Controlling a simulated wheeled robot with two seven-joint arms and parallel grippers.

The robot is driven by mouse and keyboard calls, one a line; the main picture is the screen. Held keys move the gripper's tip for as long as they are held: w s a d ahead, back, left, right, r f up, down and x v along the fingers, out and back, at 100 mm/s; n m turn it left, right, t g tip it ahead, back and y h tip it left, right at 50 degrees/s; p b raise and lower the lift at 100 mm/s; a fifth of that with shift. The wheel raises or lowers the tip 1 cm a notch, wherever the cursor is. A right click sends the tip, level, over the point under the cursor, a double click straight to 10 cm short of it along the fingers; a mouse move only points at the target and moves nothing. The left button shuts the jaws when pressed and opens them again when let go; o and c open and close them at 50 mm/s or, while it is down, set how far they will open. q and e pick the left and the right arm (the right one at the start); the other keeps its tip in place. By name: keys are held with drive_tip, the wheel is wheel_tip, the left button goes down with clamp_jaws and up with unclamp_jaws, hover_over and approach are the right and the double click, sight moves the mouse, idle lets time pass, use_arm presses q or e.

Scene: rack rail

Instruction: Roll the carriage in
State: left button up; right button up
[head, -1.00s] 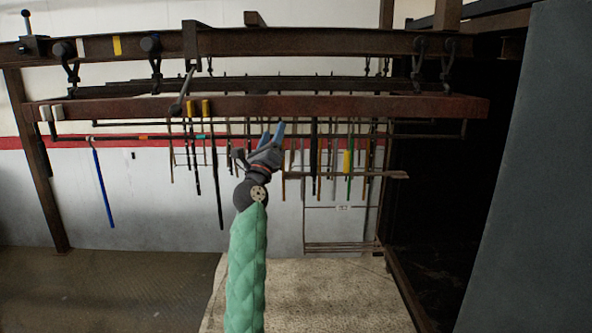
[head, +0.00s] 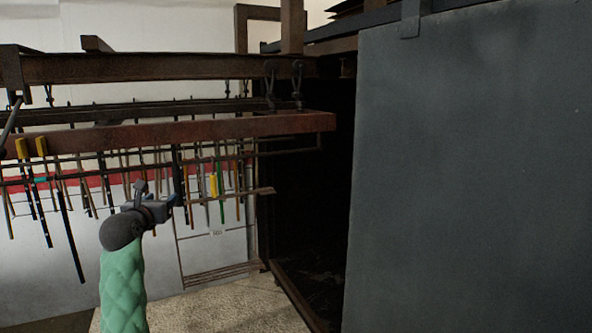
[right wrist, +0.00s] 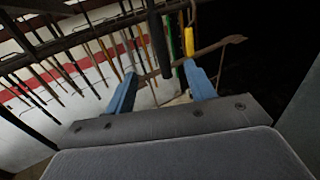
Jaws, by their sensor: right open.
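The carriage is a long rusty red-brown beam (head: 200,130) hung by hooks (head: 297,85) below an overhead rail (head: 170,68). Many thin rods and strips hang under it, some with yellow tops. Its right end reaches in front of a dark chamber opening (head: 310,215). My right gripper (head: 176,202) is below the beam, in front of the hanging pieces, pointing right. In the right wrist view its blue fingers (right wrist: 162,88) are apart, with a dark rod and a brown bar seen between and beyond them. Contact cannot be told. My left gripper is out of view.
A large grey panel (head: 470,170) stands at the right beside the dark opening. A white wall with a red stripe (head: 85,250) is behind the hanging pieces. The pale speckled floor (head: 230,305) below is clear.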

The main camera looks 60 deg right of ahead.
sight(176, 185)
drive_tip(key=p+x, duration=0.1)
drive_tip(key=x, duration=0.9)
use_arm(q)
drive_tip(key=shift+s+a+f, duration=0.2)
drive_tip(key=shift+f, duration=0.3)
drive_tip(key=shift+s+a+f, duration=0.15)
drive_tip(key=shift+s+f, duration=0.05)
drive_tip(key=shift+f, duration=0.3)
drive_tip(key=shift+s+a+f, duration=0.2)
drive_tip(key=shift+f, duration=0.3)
use_arm(e)
drive_tip(key=shift+x, duration=1.35)
drive_tip(key=shift+c, duration=0.4)
clamp_jaws()
